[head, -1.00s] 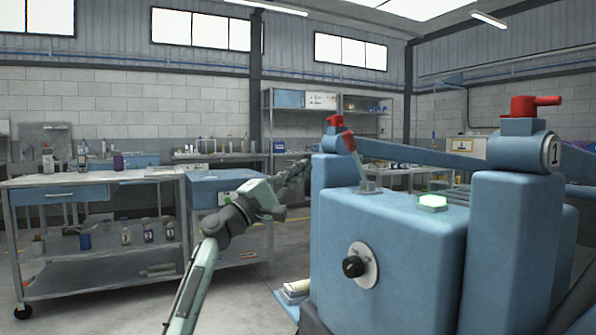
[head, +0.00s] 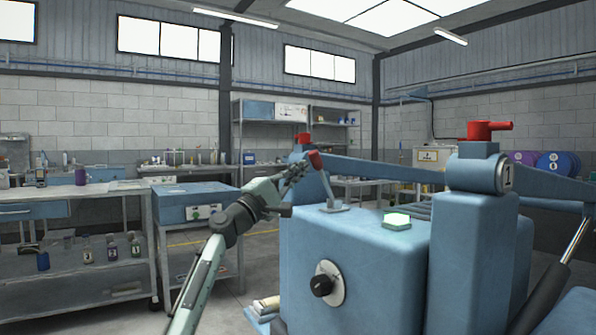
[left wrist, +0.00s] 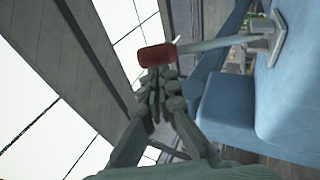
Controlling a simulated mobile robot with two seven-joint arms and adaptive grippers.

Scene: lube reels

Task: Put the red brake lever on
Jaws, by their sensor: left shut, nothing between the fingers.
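The brake lever has a red grip (head: 315,160) on a thin grey rod that leans left from a small plate on the blue machine housing (head: 350,255). My left gripper (head: 299,170) is shut and empty, with its fingertips just left of the red grip. In the left wrist view the shut fingertips (left wrist: 158,78) sit right at the red grip (left wrist: 157,55), overlapping its lower edge; I cannot tell whether they touch. The lever rod (left wrist: 215,43) runs right to its base plate. My right gripper is out of view.
Red handles (head: 487,130) top the blue posts (head: 468,260). A blue arm spans behind the lever. Workbenches (head: 75,190) stand at left, with open floor between.

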